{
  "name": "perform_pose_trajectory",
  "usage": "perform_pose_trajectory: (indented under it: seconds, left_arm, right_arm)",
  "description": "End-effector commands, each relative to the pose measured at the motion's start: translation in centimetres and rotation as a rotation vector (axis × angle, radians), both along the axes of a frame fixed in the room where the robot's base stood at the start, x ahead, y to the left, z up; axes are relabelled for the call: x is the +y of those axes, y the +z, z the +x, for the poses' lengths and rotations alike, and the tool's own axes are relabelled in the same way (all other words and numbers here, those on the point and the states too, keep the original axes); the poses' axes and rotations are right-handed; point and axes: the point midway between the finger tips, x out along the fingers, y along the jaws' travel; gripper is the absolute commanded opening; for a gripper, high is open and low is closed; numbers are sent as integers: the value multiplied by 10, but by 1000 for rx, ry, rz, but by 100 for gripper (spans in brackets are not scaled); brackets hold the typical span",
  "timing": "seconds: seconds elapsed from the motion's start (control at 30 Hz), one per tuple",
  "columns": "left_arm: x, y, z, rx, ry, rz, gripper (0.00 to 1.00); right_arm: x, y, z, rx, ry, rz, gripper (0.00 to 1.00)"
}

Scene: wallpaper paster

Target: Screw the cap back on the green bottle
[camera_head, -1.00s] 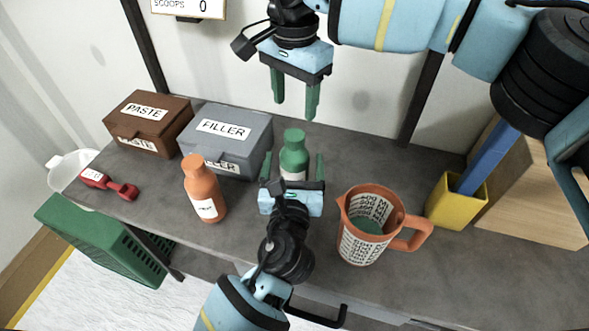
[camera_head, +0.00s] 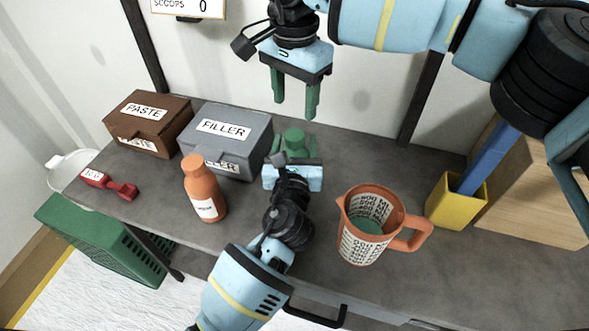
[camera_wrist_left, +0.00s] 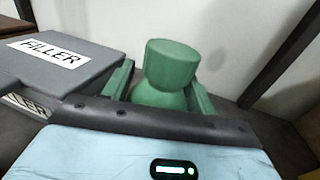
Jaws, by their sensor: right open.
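My right gripper (camera_head: 294,98) is open and empty, fingers pointing down, above and behind the bottle.
An orange bottle (camera_head: 203,185) stands left of my left arm, and an orange measuring jug (camera_head: 362,245) to its right. The grey filler box (camera_head: 240,135) and brown paste box (camera_head: 150,128) are behind left. A yellow holder (camera_head: 455,208) stands at right.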

Motion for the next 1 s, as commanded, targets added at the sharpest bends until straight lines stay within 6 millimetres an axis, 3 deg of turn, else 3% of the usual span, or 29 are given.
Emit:
perform_pose_trajectory:
  seconds: [0.03,0.43,0.8,1.0]
  left_arm:
    - [0,0,0,0,0,0,50]
    - [0,0,0,0,0,0,0]
    - [0,0,0,1,0,1,0]
    - [0,0,0,1,0,1,0]
  right_arm:
    - [0,0,0,0,0,0,55]
    - [0,0,0,1,-22,1,55]
    - [0,0,0,2,-342,1,55]
    - [0,0,0,0,-396,0,55]
